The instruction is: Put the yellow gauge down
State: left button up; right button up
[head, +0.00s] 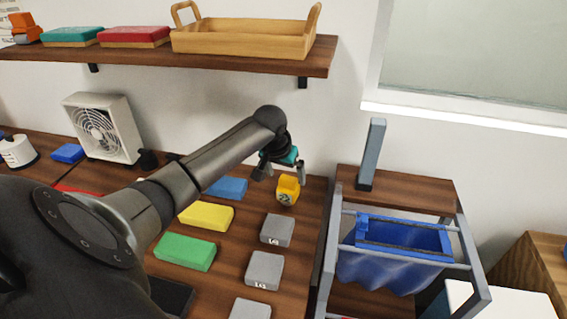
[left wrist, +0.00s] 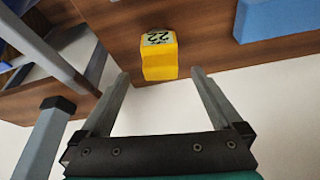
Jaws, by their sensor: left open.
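The yellow gauge (head: 287,193) sits on the wooden counter near its back right corner, with a pale label bearing dark digits. In the left wrist view the gauge (left wrist: 159,62) stands on the brown wood, its label reading 22. My left gripper (head: 281,174) is just above and beside the gauge in the head view. In the left wrist view its two fingers (left wrist: 160,74) are spread, with the gauge just beyond the tips and nothing held between them. I cannot tell whether a fingertip touches it. My right gripper is not in view.
Grey blocks (head: 265,270) line the counter's right side. Yellow (head: 207,215), green (head: 185,252) and blue (head: 228,187) blocks lie left of them. A cart with a blue bin (head: 400,237) and grey post (head: 372,155) stands right. A shelf (head: 250,57) hangs above.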

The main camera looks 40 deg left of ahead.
pick_arm(q)
jog(key=v, duration=0.3)
jog(key=shift+r, duration=0.15)
jog(key=shift+s, duration=0.1)
dwell(0.5)
